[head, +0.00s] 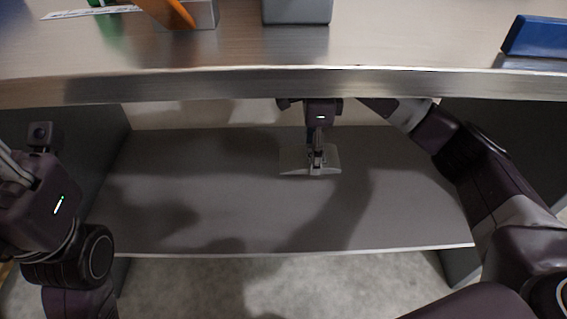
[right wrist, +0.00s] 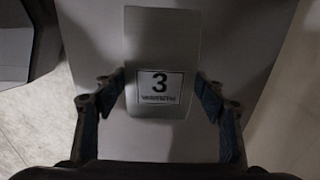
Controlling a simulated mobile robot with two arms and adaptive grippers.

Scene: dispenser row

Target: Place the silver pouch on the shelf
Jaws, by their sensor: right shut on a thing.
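The silver pouch (head: 294,158) is a pale, flat-looking piece over the grey shelf board (head: 230,225) below the counter. In the right wrist view the pouch (right wrist: 162,45) shows a label with a black 3 and a line of small print. My right gripper (head: 318,160) reaches down under the counter and is shut on the pouch, with a finger at each side of it (right wrist: 160,95). I cannot tell whether the pouch touches the shelf. My left gripper (head: 8,170) is at the left edge, partly cut off, with its fingertips not clearly shown.
The steel counter (head: 400,40) overhangs the shelf. On it are a grey block (head: 297,10), a holder with an orange item (head: 178,12) and a blue object (head: 535,38). Dark side panels (head: 105,150) bound the shelf. The board around the pouch is clear.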

